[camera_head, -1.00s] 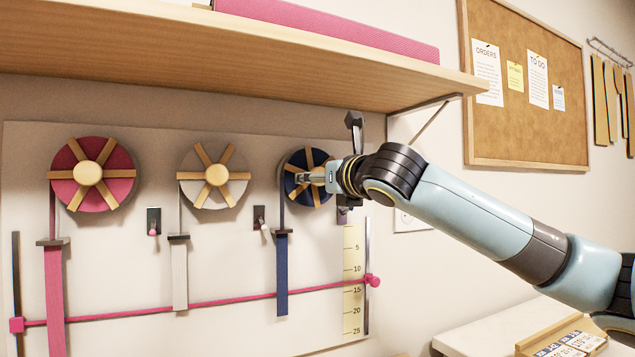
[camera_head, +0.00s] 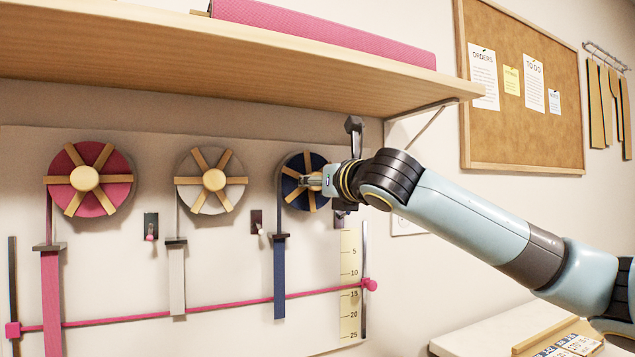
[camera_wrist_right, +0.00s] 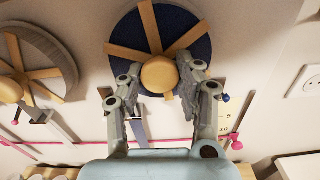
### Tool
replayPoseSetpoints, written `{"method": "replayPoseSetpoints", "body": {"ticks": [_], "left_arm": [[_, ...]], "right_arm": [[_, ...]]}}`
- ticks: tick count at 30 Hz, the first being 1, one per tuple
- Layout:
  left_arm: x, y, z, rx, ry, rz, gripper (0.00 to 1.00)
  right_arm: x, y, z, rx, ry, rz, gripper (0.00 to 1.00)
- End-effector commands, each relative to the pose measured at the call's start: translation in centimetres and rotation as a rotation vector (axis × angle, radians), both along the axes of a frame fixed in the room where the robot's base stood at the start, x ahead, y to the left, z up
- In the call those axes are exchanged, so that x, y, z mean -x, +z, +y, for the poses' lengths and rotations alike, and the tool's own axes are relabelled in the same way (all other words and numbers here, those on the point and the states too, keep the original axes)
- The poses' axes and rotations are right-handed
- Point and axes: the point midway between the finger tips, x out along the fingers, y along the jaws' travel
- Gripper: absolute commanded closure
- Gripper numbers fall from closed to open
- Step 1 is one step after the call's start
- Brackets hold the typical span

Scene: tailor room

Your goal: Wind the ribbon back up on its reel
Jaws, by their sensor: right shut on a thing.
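The navy reel (camera_head: 292,186) with wooden spokes is mounted on the wall board, the rightmost of three reels. It shows large in the wrist view (camera_wrist_right: 197,42). Its blue ribbon (camera_head: 279,275) hangs down through a dark guide, its end below the pink cord. My right gripper (camera_head: 318,181) is at the reel's front. In the wrist view my right gripper (camera_wrist_right: 160,84) has its fingers on either side of the round wooden hub (camera_wrist_right: 159,74), shut on it. The gripper hides part of the reel in the head view. My left gripper is out of view.
A pink reel (camera_head: 113,192) and a white reel (camera_head: 237,193) hang to the left with their ribbons down. A pink cord (camera_head: 230,305) crosses the board beside a numbered scale (camera_head: 349,262). Small levers (camera_head: 257,222) sit between the reels. A wooden shelf (camera_head: 250,75) overhangs closely.

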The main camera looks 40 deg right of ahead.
Motion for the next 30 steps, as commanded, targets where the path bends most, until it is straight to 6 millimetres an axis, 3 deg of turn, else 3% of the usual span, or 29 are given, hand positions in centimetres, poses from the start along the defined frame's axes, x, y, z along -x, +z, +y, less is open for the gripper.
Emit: {"method": "replayPoseSetpoints", "body": {"ticks": [30], "left_arm": [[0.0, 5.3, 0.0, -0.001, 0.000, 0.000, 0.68]], "right_arm": [[0.0, 0.2, 0.1, -0.853, -0.001, -0.270, 0.98]]}}
